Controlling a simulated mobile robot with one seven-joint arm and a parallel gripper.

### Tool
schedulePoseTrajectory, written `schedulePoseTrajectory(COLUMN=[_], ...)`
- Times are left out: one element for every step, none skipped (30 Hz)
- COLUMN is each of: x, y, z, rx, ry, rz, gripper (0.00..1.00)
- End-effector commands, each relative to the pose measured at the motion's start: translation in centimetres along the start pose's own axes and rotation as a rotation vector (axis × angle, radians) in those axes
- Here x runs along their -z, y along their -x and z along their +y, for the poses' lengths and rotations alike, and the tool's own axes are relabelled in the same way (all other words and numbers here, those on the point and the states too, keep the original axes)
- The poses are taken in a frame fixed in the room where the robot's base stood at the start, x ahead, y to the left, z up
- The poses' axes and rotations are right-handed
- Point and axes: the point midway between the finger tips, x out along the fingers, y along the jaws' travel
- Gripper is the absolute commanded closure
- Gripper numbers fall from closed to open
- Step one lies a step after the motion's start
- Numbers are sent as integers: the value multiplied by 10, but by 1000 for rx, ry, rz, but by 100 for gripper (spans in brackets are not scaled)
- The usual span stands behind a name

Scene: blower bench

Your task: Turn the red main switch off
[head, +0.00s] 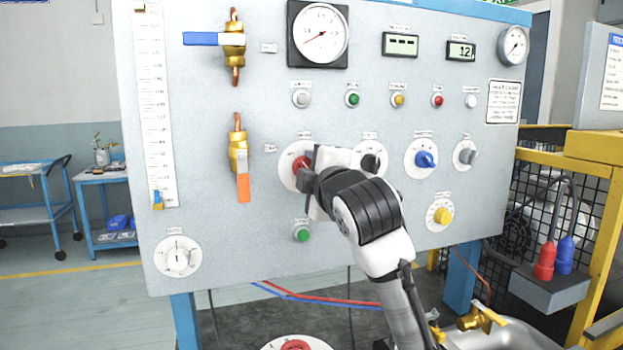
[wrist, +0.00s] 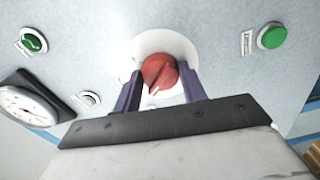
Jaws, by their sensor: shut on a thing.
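The red main switch (head: 301,165) is a rotary knob on a round white plate on the grey panel. In the head view my gripper and wrist cover part of it from the right. The wrist view shows the red knob (wrist: 161,74) with a white pointer mark toward the bottom of the picture. My gripper (wrist: 160,88) has one finger on each side of the knob and is shut on it. In the head view the fingers (head: 303,172) are mostly hidden by the wrist.
Beside the switch are a black knob (head: 371,163), a blue knob (head: 425,159) and a grey knob (head: 467,156). A green button (head: 302,233) sits below. An orange-handled valve (head: 242,170) is to the left. A yellow cage frame (head: 577,240) stands right.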

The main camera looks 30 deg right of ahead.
Motion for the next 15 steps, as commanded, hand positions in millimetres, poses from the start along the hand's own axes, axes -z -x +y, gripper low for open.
schedulePoseTrajectory(x=[0,0,0,0,0,-1,-1,-1,-1,-1,-1,-1,-1,-1,-1], y=[0,0,0,0,0,0,0,0,0,0,0,0,0,0,0], z=[-2,-2,-2,-1,-1,-1,-1,-1,-1,-1,-1,-1,-1,0,0], rx=[2,2,3,3,3,3,3,3,3,3,3,3,2,3,2], ry=[28,45,65,79,92,107,117,127,137,144,150,157,161,164,167], rz=[-1,-1,-1,-1,-1,-1,-1,-1,-1,-1,-1,-1,-1,-1,-1], gripper=[81,81,81,81,81,81,81,81,81,81,81,81,81,81,81])
